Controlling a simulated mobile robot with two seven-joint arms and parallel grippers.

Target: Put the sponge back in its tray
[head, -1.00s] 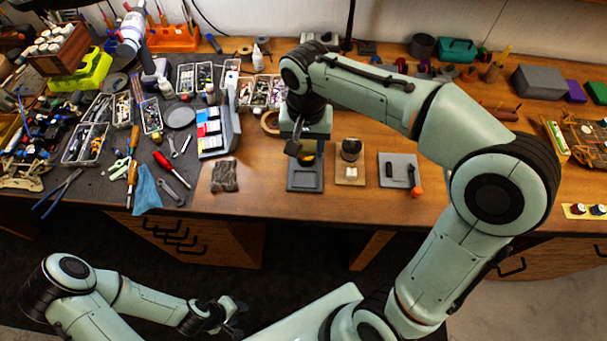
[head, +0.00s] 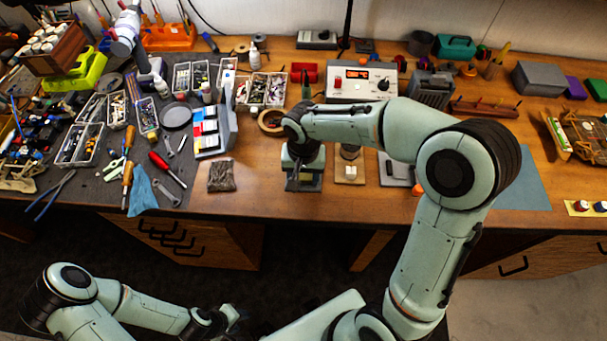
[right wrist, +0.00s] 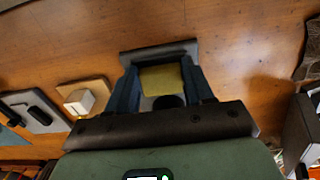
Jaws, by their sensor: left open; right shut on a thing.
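A yellow sponge (right wrist: 162,79) is between the two fingers of my right gripper (right wrist: 162,88) in the right wrist view. The gripper is shut on it. A dark grey tray (right wrist: 150,53) lies on the bench behind the sponge in that view. In the head view the tray (head: 304,184) shows only at its front, under my right gripper (head: 303,168), which hides the sponge. I cannot tell whether the sponge touches the tray. My left gripper (head: 232,316) is open and empty, low in front of the bench.
A wooden block with a white piece (head: 350,171) and a grey plate with a black part (head: 390,172) stand right of the tray. A brown mesh pad (head: 221,176) lies to its left. Bare wood lies between pad and tray.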

